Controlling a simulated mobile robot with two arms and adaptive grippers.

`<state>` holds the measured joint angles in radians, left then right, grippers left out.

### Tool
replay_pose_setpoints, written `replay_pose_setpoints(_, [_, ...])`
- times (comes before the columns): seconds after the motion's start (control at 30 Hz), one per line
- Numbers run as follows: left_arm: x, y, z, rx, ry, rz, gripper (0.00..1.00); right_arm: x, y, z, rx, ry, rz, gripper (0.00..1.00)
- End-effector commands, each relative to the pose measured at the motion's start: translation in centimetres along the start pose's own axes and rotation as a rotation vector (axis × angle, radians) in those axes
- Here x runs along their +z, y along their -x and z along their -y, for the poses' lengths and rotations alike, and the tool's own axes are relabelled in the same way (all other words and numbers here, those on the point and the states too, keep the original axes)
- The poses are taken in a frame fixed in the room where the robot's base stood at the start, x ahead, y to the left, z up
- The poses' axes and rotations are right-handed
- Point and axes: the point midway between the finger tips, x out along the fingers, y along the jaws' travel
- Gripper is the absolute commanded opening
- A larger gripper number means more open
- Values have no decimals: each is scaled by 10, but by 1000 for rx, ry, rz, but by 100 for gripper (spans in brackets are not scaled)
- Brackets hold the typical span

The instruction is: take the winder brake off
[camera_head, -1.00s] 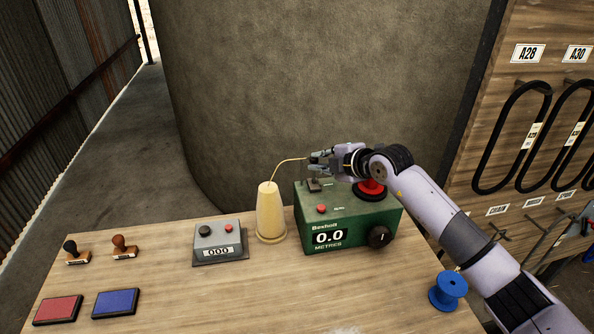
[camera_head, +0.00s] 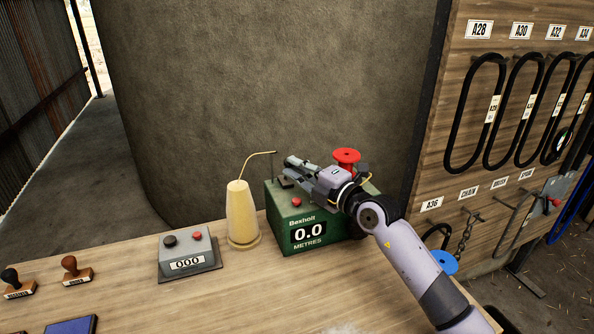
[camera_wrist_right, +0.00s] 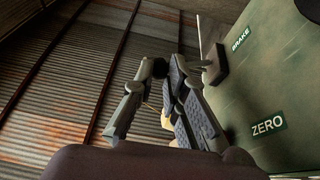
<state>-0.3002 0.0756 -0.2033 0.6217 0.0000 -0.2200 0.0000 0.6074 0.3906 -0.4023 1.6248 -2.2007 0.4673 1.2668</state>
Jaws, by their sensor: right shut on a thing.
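The winder (camera_head: 280,235) is a green box with a 0.0 METRES display, standing on the bench. Its brake lever (camera_head: 286,183) is a small dark block on the top left, and shows beside the BRAKE label in the wrist view (camera_wrist_right: 215,65). My right gripper (camera_head: 300,170) is low over the box top, its fingertips at the lever. In the wrist view its jaws (camera_wrist_right: 165,75) are close together and shut on the lever, whose held part is mostly hidden by the fingers. My left gripper is not in view.
A yarn cone (camera_head: 241,215) stands left of the winder, its thread rising to a thin guide. A red spool (camera_head: 346,156) sits behind my wrist. Belts hang at right.

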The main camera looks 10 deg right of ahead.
Motion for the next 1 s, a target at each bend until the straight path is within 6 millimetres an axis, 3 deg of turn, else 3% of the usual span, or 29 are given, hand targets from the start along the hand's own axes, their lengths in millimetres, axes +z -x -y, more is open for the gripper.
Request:
replay_pose_setpoints(0.33, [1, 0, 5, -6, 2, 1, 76, -2, 0, 4, -6, -4, -5, 0])
replay_pose_setpoints(0.37, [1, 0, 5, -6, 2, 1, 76, -2, 0, 4, -6, -4, -5, 13])
replay_pose_setpoints(0.7, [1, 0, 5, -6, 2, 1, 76, -1, 0, 2, -2, -2, -2, 36])
replay_pose_setpoints(1.0, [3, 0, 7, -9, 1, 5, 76, 0, 1, 1, 0, 0, -1, 36])
